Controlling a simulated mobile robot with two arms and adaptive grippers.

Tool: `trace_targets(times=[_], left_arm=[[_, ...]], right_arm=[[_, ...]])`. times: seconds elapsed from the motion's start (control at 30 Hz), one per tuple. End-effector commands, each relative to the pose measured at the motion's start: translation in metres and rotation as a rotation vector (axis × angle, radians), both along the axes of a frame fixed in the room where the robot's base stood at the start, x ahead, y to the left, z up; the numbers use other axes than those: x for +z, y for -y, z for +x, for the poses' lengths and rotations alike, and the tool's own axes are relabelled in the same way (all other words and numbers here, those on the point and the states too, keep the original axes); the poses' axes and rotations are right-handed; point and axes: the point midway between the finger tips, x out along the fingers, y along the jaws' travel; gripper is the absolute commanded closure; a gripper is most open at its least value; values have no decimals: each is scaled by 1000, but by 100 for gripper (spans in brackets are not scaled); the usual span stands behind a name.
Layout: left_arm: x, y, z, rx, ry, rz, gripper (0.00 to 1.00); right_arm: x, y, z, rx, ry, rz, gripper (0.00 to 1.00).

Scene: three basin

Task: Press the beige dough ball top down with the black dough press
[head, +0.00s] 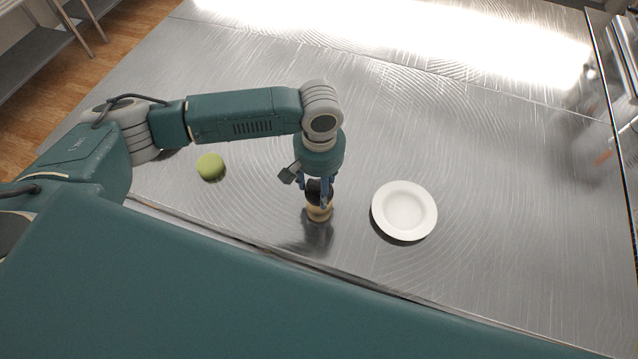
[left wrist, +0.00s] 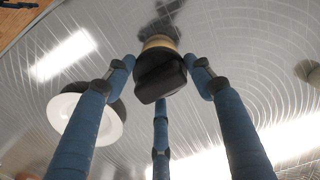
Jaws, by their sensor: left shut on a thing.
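The black dough press (head: 317,188) is upright in my left gripper (head: 319,198), whose fingers are shut around it. In the left wrist view the dark press (left wrist: 160,76) sits between the fingers of the left gripper (left wrist: 163,75). The beige dough ball (head: 319,213) is directly under the press, on the metal table; a beige strip of it (left wrist: 158,42) shows past the press. The press appears to touch the ball, but the exact contact is hidden by the fingers. My right gripper is not in view.
A white plate (head: 404,210) lies on the steel table (head: 480,180) to the right of the press. A green ball (head: 210,167) lies to the left, near my left arm. The table's near edge is close below the dough. The far table is clear.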

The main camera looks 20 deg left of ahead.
Motion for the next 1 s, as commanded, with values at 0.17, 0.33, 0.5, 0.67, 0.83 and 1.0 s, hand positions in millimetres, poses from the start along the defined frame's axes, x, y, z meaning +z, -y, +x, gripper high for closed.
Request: trace_targets(times=[0.17, 0.33, 0.5, 0.67, 0.83, 1.0], left_arm=[[0, 0, 0, 0, 0, -1, 76], [0, 0, 0, 0, 0, -1, 76], [0, 0, 0, 0, 0, -1, 76], [4, 1, 0, -1, 1, -1, 76], [18, 0, 0, 0, 1, -2, 76], [30, 0, 0, 0, 1, -1, 76]], right_arm=[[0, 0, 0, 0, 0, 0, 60], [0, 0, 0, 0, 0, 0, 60], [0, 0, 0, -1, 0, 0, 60], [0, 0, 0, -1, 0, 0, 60], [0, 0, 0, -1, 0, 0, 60], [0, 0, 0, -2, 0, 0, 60]])
